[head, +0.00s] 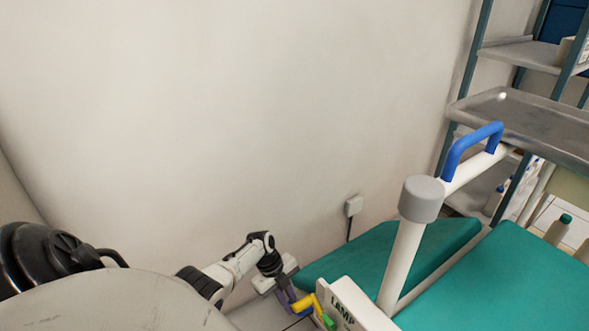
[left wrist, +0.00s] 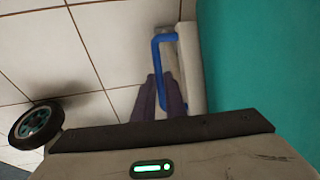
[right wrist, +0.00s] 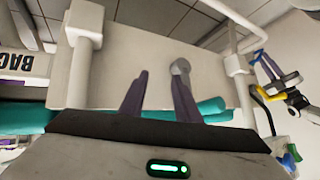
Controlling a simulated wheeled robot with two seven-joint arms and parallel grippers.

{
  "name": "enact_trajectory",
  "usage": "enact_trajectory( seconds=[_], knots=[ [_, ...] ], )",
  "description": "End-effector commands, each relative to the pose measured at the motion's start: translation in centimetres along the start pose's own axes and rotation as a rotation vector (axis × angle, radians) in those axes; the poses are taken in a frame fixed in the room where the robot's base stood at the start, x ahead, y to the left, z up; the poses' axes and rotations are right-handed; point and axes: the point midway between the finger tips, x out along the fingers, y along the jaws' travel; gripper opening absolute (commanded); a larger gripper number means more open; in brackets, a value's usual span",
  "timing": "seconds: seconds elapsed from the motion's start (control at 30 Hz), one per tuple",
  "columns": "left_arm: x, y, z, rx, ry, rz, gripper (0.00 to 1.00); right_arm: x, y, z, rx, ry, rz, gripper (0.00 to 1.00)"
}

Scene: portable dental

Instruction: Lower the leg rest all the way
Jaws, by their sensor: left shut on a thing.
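My left gripper (head: 288,299) is low beside the teal chair, next to a yellow lever (head: 308,303). In the left wrist view its purple fingers (left wrist: 160,92) are shut on a blue handle (left wrist: 156,55) attached to a pale beam. That handle and my left gripper also show in the right wrist view. A teal pad (head: 410,250) lies beyond the lamp post and another teal pad (head: 495,275) is at right. I cannot tell which is the leg rest. My right gripper (right wrist: 158,92) has its fingers apart with nothing between them; it is outside the head view.
A white box marked LAMP (head: 348,306) and a lamp post (head: 400,260) with a second blue handle (head: 472,148) stand near the pads. A metal tray (head: 535,120) and shelves are at right. A wheel (left wrist: 38,124) stands on the tiled floor.

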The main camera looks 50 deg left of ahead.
Motion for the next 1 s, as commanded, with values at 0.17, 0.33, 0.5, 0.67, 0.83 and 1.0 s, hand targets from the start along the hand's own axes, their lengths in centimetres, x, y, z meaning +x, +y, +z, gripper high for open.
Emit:
enact_trajectory(
  seconds=[0.17, 0.33, 0.5, 0.67, 0.83, 1.0],
  knots=[
    [0.6, 0.4, -0.3, -0.003, 0.010, 0.006, 0.00, 0.1, -0.1, 0.0, -0.001, -0.002, -0.002, 0.30],
    [0.7, 0.4, -0.5, -0.003, 0.012, 0.007, 0.00, 0.1, -0.1, 0.0, -0.001, -0.002, -0.002, 0.30],
    [0.6, 0.4, -0.4, -0.003, 0.011, 0.006, 0.30, 0.1, -0.1, 0.1, -0.001, -0.002, -0.002, 0.30],
    [0.5, 0.2, -0.3, -0.003, 0.009, 0.004, 0.30, 0.1, -0.1, 0.0, -0.001, -0.002, -0.003, 0.30],
    [-0.2, 0.2, -0.3, -0.002, 0.007, 0.003, 0.30, -0.2, -0.1, -0.4, -0.001, 0.003, -0.001, 0.30],
    [-3.0, 0.1, -0.3, -0.002, 0.005, 0.003, 0.30, -1.7, 0.5, -0.4, 0.020, 0.038, 0.028, 0.30]
  ],
)
